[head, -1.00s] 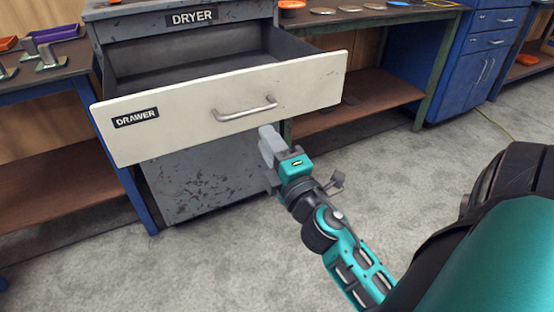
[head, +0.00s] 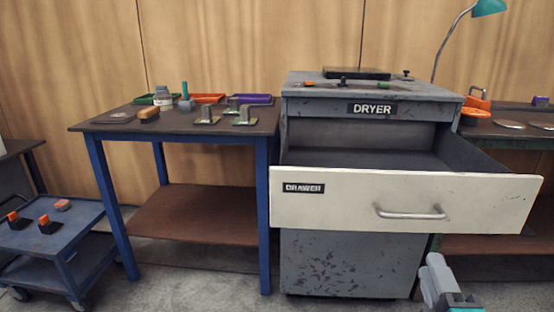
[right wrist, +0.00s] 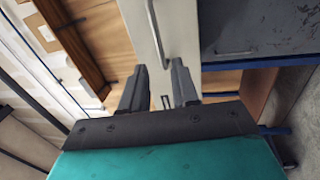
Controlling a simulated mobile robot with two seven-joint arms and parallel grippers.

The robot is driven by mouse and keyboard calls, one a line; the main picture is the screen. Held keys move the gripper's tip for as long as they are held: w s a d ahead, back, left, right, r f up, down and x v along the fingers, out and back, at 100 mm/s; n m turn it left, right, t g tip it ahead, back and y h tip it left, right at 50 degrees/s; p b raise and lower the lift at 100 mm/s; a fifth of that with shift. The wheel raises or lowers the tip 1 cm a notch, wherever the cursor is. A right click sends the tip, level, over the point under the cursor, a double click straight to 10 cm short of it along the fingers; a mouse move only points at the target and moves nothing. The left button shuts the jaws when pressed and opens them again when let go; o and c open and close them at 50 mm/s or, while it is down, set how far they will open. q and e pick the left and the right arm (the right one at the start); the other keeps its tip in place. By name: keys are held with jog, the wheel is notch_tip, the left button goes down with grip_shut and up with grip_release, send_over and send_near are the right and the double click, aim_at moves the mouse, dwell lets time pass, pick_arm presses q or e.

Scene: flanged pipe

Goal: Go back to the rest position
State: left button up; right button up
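The grey dryer (head: 340,262) stands with its drawer pulled out. The drawer has a cream front (head: 340,208) with a metal bar handle (head: 410,213), and its visible inside looks empty. My right gripper (head: 433,268) shows at the bottom right of the head view, below and apart from the handle. In the right wrist view its two dark fingers (right wrist: 159,74) are spread with nothing between them. The handle (right wrist: 157,35) shows beyond the fingertips there. My left gripper is not in view.
A blue-legged table (head: 90,126) left of the dryer holds trays, metal brackets, a brush and a bottle. A blue cart (head: 58,240) stands at the far left. Another bench (head: 510,132) stands right of the dryer. The floor between cart and dryer looks clear.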

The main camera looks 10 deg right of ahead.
jog(key=s+a+f+m+g+y, duration=0.2)
jog(key=a+f+m+g+y, duration=0.2)
jog(key=a+f+m, duration=0.35)
jog(key=s+a+f+m+g+y, duration=0.3)
jog(key=a+f+m+g+y, duration=0.1)
jog(key=a+f, duration=0.6)
pick_arm(q)
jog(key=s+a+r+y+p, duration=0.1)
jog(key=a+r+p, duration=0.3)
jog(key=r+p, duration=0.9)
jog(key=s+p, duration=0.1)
jog(key=p, duration=0.6)
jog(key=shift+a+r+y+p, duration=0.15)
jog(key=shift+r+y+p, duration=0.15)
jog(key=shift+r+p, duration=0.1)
pick_arm(e)
jog(key=s+d+r, duration=0.1)
jog(key=d+r, duration=0.1)
jog(key=r, duration=0.4)
jog(key=s+d+r+h, duration=0.1)
jog(key=d+r, duration=0.1)
jog(key=r, duration=0.4)
jog(key=shift+s+d+m+g, duration=0.2)
jog(key=shift+s+m+g, duration=0.05)
jog(key=shift+m+g, duration=0.15)
